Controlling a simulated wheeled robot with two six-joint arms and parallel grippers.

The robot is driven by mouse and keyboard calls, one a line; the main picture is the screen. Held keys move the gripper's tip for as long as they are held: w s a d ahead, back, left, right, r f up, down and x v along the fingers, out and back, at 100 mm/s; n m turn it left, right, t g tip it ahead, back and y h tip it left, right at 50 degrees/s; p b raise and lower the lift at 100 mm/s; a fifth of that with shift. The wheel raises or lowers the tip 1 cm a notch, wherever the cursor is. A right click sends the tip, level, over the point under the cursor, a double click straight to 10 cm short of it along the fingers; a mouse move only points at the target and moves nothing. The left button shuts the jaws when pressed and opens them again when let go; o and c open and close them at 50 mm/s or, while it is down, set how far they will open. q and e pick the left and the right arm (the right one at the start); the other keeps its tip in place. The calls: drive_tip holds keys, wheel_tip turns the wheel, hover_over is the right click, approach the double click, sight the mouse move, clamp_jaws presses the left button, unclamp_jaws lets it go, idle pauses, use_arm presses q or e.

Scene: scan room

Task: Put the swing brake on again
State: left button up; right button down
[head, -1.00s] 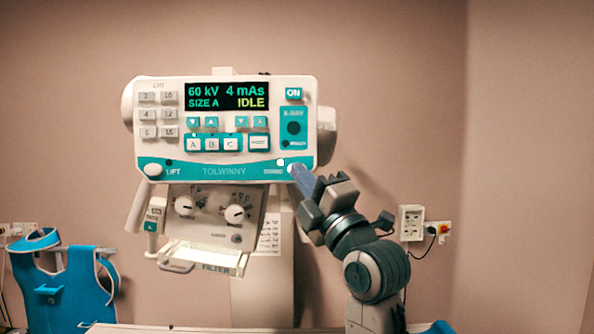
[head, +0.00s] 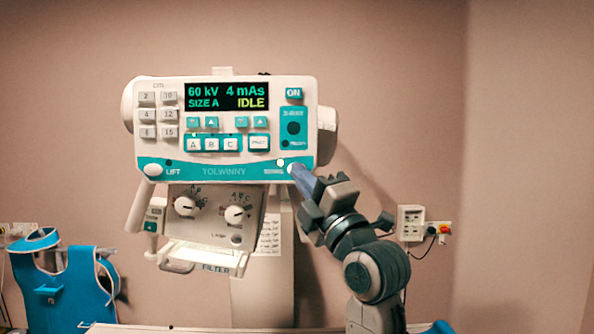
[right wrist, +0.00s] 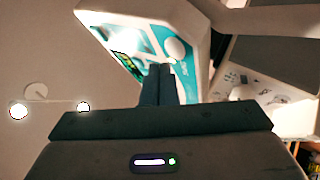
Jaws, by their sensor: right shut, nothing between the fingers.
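The white swing brake button (head: 293,168) sits at the right end of the teal strip on the X-ray unit's control panel (head: 222,125). A small white light (head: 280,162) shows just left of it, above a label too small to read surely. My right gripper (head: 301,175) is shut and empty, its tips at the button's lower right. In the right wrist view the shut fingers (right wrist: 160,75) point at the panel, and the round white button (right wrist: 175,48) shows just beyond the tips. I cannot tell whether they touch. My left gripper is not in view.
The display (head: 227,97) reads 60 kV, 4 mAs, SIZE A, IDLE. A LIFT button (head: 153,170) sits at the strip's left end. The collimator box (head: 215,215) with two dials hangs below. A blue apron (head: 75,285) is at left; wall sockets (head: 411,222) are at right.

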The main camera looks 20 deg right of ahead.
drive_tip(key=shift+w, duration=0.1)
idle(0.6)
drive_tip(key=shift+w+d, duration=0.15)
drive_tip(key=shift+w, duration=0.2)
drive_tip(key=shift+w+d+b, duration=0.1)
drive_tip(key=shift+w+b, duration=0.2)
idle(0.6)
drive_tip(key=shift+s+a, duration=0.25)
drive_tip(key=shift+s, duration=0.55)
drive_tip(key=s, duration=0.2)
drive_tip(key=s+a, duration=0.1)
drive_tip(key=s, duration=0.1)
drive_tip(key=shift+s+a, duration=0.2)
drive_tip(key=shift+s, duration=0.15)
idle(0.6)
